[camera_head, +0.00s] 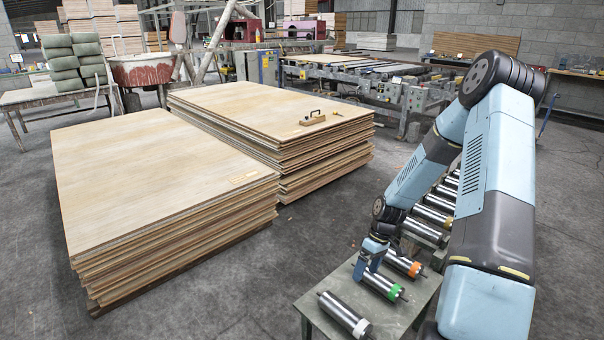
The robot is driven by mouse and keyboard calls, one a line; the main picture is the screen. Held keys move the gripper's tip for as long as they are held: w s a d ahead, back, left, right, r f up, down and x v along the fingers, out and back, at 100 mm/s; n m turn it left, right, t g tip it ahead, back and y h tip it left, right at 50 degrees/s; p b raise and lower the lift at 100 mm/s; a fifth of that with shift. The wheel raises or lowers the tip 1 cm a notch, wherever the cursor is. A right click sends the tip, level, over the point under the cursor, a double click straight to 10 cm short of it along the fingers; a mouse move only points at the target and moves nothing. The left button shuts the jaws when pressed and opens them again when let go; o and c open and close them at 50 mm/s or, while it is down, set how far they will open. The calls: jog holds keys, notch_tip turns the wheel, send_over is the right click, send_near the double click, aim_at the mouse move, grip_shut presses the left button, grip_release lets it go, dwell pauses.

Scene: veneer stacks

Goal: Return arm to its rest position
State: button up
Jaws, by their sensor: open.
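My blue-and-black arm reaches in from the right and bends down at its elbow. My gripper (366,272) points down over a small grey table (312,306) and is open. It is close to a metal roller with a green end (384,287); I cannot tell whether it touches it. A roller with an orange end (404,264) lies just behind, and one with a white end (344,315) lies in front. The gripper's fingertips are small and partly merge with the roller behind them.
Two veneer stacks, a near one (150,180) and a far one (250,108), stand left. A wooden-based tool (312,119) lies on the far stack. More rollers (432,216) lie behind my forearm. A conveyor (350,70) stands at the back. The floor (270,270) left of the table is clear.

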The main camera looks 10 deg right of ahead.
jog(key=s+a+r+m+t+h, duration=0.1)
jog(key=s+r+m+t+h, duration=0.15)
jog(key=r, duration=1.25)
jog(key=s+a+r+m+t+h, duration=0.1)
jog(key=s+r+h, duration=0.15)
jog(key=r, duration=1.25)
jog(key=s+a+r+m+t, duration=0.2)
jog(key=s+r, duration=0.5)
jog(key=s, duration=0.2)
jog(key=s+a+r+m+t+y, duration=0.1)
jog(key=s+a+r+t, duration=0.1)
jog(key=s+r, duration=0.6)
jog(key=shift+s+r+m+t, duration=0.25)
jog(key=shift+s+m+t, duration=0.1)
jog(key=shift+s, duration=0.15)
